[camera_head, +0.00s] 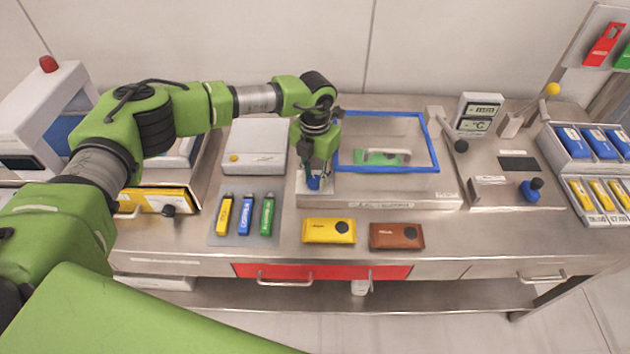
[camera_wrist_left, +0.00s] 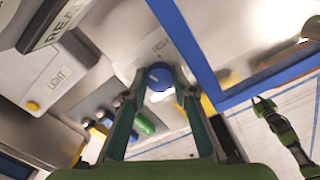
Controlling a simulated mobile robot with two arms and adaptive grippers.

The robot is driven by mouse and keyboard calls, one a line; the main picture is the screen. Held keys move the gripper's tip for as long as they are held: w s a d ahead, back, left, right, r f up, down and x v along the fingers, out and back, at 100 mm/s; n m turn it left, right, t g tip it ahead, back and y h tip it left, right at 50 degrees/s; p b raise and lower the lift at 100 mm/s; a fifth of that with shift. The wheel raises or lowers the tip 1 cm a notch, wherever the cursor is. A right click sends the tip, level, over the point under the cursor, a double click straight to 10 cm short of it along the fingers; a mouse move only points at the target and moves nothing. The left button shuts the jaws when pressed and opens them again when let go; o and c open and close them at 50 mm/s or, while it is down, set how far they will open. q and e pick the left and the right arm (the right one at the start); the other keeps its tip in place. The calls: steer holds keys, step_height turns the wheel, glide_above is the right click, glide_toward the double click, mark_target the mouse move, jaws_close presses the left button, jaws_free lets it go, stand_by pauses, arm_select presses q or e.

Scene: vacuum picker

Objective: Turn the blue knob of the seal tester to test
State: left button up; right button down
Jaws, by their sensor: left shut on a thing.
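The seal tester is a low grey box (camera_head: 425,198) with a blue-framed lid (camera_head: 436,150); a green item (camera_head: 385,157) shows inside the frame. Its blue knob (camera_head: 314,184) is at the left front of the box, mostly hidden by my left gripper (camera_head: 315,178). My left gripper points down and is shut on the knob. In the left wrist view the round blue knob (camera_wrist_left: 160,74) sits between the two fingertips of the left gripper (camera_wrist_left: 158,84). The knob's markings are too small to read. A green arm, seemingly my right one, shows small at the right of that view; its gripper (camera_wrist_left: 263,105) is unclear.
Yellow, blue and green tubes (camera_head: 245,214) lie on a mat left of the tester. A yellow case (camera_head: 318,232) and a brown case (camera_head: 385,237) lie in front. A device with a blue knob (camera_head: 533,188) and a display (camera_head: 477,113) stand to the right.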

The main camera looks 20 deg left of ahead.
arm_select(q)
steer(key=m+b, duration=0.6)
steer(key=shift+f, duration=0.15)
steer(key=m+b, duration=0.3)
steer(key=shift+r+m+b, duration=0.25)
steer(key=shift+m+b, duration=0.2)
steer(key=shift+m, duration=0.45)
steer(key=o, duration=0.8)
steer(key=shift+o, duration=0.2)
